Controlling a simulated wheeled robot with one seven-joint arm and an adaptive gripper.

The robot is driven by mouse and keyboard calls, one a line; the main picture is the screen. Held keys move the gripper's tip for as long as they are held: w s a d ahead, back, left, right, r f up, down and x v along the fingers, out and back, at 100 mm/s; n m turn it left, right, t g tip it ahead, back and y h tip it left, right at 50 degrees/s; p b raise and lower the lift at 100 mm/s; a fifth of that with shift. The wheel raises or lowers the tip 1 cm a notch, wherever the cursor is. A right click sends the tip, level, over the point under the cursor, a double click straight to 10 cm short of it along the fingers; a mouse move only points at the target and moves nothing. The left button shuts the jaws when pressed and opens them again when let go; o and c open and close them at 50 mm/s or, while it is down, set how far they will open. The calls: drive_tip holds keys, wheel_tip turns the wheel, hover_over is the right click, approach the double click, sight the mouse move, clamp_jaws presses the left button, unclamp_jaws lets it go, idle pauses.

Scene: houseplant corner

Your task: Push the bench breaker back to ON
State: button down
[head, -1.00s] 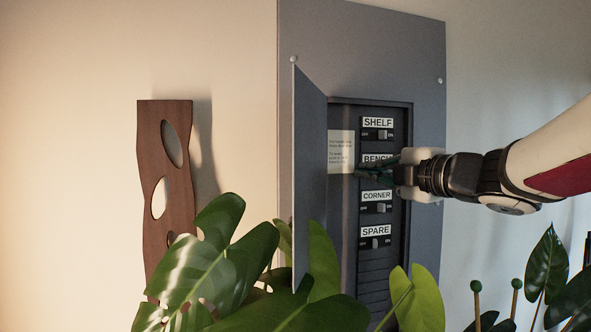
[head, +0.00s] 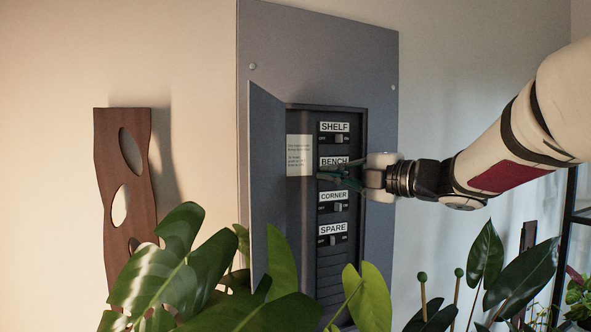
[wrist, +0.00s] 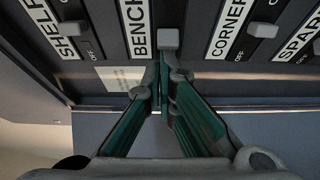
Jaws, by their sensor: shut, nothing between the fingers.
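The bench breaker's label, BENCH (head: 334,161), is second from the top in the open panel. Its grey toggle (wrist: 168,38) shows in the wrist view and is hidden by my gripper in the head view. The toggle sits a little nearer the OFF side than the shelf toggle (wrist: 72,28) and corner toggle (wrist: 263,30). My gripper (head: 321,176), with green-sided fingers, is shut and empty at the bench row. In the wrist view its fingertips (wrist: 162,78) are just below the bench toggle, on its OFF side. I cannot tell whether they touch it.
The spare breaker's toggle (head: 333,241) is farther left than the corner one. The panel door (head: 267,180) stands open on the left, beside a paper note (head: 299,155). Large leaves (head: 190,270) cover the panel's lower front. A wooden wall piece (head: 122,165) hangs to the left.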

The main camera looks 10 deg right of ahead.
drive_tip(key=shift+d+y, duration=0.2)
drive_tip(key=shift+y, duration=0.1)
drive_tip(key=shift+s+d+n+g+y+p, duration=0.1)
drive_tip(key=shift+d+n+g+y+p, duration=0.2)
drive_tip(key=shift+n+g+y+p, duration=0.55)
drive_tip(key=shift+d+n+g+y+p, duration=0.4)
drive_tip(key=shift+n+g+y, duration=0.5)
drive_tip(key=shift+g, duration=0.25)
drive_tip(key=shift+d, duration=0.15)
